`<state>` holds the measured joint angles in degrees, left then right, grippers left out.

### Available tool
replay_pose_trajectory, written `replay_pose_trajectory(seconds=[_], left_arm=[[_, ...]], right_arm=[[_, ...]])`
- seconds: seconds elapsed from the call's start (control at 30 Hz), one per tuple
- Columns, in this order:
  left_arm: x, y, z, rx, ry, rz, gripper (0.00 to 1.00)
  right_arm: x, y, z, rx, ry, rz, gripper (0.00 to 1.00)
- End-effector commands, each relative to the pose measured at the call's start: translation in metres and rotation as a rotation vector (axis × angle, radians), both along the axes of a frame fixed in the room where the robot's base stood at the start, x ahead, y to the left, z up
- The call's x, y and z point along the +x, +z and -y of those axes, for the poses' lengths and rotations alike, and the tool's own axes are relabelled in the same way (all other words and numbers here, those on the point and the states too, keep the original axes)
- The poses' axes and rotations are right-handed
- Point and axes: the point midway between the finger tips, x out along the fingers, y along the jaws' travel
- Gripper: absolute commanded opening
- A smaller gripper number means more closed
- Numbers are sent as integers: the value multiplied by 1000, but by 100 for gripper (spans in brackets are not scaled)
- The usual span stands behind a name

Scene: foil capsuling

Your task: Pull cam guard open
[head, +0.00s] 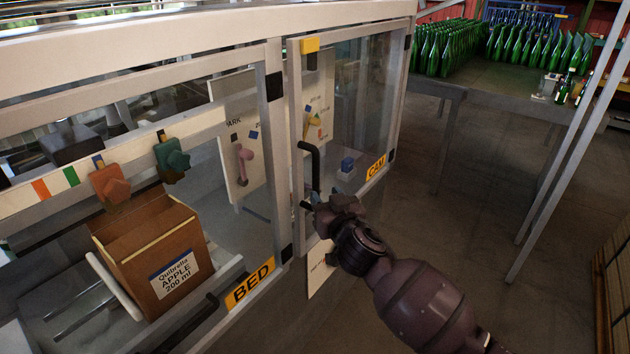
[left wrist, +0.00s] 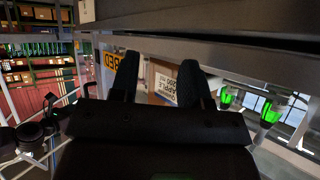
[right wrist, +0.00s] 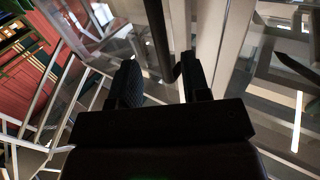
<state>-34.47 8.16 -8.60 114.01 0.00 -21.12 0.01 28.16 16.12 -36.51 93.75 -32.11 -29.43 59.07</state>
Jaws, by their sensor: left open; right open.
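The cam guard (head: 362,95) is a clear panel in a grey metal frame with a yellow CAM label (head: 376,167) at its lower right. Its black upright handle (head: 315,165) is on the left side of the frame. My right gripper (head: 322,200) is at the lower end of this handle, open. In the right wrist view the handle (right wrist: 156,35) runs down between the fingertips of my right gripper (right wrist: 162,75); contact cannot be told. My left gripper (left wrist: 158,78) is open and empty in the left wrist view, facing the carton; it is not in the head view.
The bed guard, labelled BED (head: 250,284), is left of the cam guard, with a brown APPLE carton (head: 160,255) behind it. A table (head: 480,80) with many green bottles stands at the back right. The floor (head: 470,220) right of my right arm is clear.

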Motion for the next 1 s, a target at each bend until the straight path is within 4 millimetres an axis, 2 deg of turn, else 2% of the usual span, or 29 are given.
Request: replay_pose_trajectory(seconds=[0.3,0.5,0.93,0.97,1.0], left_arm=[[0,0,0,0,0,0,43],[0,-2,0,0,0,0,43],[0,-2,0,0,0,-1,43],[0,-2,0,0,0,-1,43],[0,-2,0,0,0,-1,43]], right_arm=[[42,0,-16,-2,0,0,43],[58,0,-22,0,1,0,43],[65,0,-24,1,0,0,43],[65,0,-24,1,0,0,42],[65,0,-24,1,0,0,35]])
